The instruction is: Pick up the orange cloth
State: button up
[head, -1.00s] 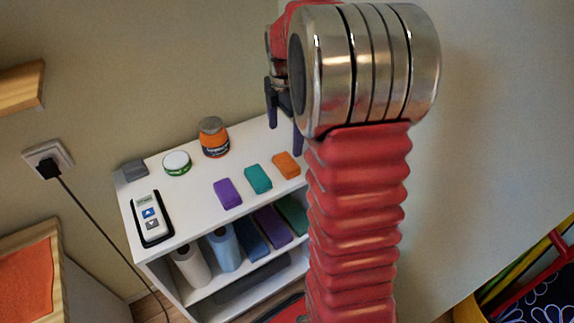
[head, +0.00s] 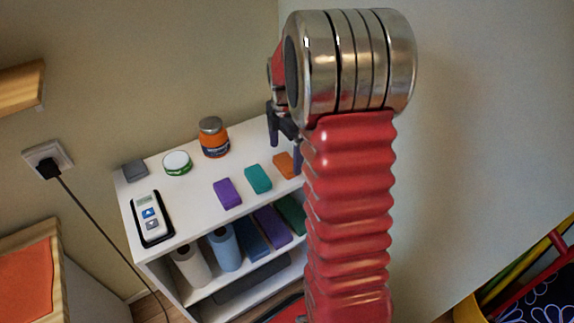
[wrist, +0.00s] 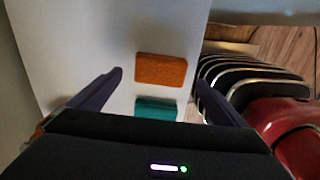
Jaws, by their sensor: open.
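The orange cloth (head: 284,165) is a small folded block on the white shelf top, at the right end of a row of three. In the head view my arm covers its right part. In the wrist view the orange cloth (wrist: 161,68) lies whole, ahead of and between the two dark fingers. My gripper (wrist: 160,82) is open and empty, above the shelf top and apart from the cloth. In the head view my gripper (head: 284,140) shows partly behind my arm, close to the cloth.
A teal cloth (head: 258,179) and a purple cloth (head: 227,193) lie left of the orange one. An orange jar (head: 213,138), a green-and-white tin (head: 177,163), a grey block (head: 134,170) and a device in a black tray (head: 167,238) share the white shelf (head: 190,197). A wall stands behind.

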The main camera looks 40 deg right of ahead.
aim_at(286, 165)
jog(key=shift+f, duration=1.45)
jog(key=shift+c, duration=0.3)
jog(key=c, duration=1.1)
